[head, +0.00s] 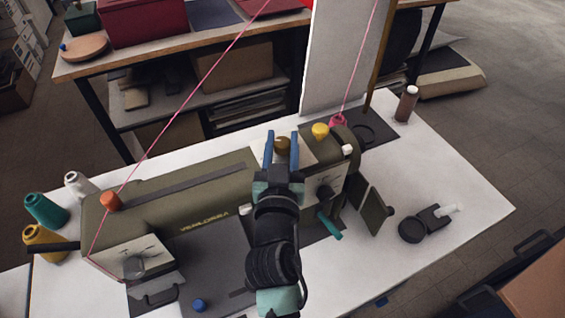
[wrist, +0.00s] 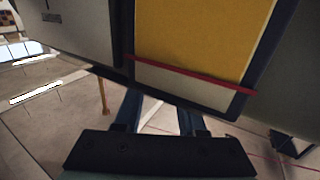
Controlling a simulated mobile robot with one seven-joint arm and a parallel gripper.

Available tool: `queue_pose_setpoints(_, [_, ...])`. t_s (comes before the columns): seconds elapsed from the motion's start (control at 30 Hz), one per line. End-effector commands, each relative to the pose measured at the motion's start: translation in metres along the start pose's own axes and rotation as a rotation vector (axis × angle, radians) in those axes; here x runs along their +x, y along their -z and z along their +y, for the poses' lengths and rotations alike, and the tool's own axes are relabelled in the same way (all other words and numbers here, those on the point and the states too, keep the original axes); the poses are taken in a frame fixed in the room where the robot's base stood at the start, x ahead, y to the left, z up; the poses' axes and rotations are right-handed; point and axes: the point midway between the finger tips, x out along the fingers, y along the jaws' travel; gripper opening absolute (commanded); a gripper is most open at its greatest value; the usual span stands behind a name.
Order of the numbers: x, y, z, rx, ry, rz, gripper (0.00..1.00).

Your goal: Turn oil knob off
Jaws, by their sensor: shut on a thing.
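A large dark olive sewing machine (head: 205,203) lies along the white table. A small brown round knob (head: 283,144) stands on its top near the right end, on a pale plate. My gripper (head: 282,137) reaches over the machine from the front, its two blue fingers on either side of this knob and shut on it. No label on the knob is readable, and its turn angle cannot be told. A yellow knob (head: 320,131) stands just to the right, and an orange knob (head: 110,201) at the far left end. In the wrist view the fingers (wrist: 158,118) show, but the knob does not.
Pink thread runs up from a pink spool (head: 338,121) and from the machine's left end. Thread cones (head: 45,210) stand at the left. A dark hinged plate (head: 372,212) sticks out on the right.

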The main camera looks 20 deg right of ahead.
Motion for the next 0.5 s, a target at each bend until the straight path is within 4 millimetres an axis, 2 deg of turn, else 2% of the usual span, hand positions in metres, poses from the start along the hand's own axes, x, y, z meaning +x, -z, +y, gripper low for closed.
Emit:
queue_pose_setpoints(0.03, [0.0006, -0.0064, -0.0007, 0.002, -0.02, 0.012, 0.0])
queue_pose_setpoints(0.5, [-0.001, -0.003, -0.0008, 0.002, -0.204, 0.006, 0.0])
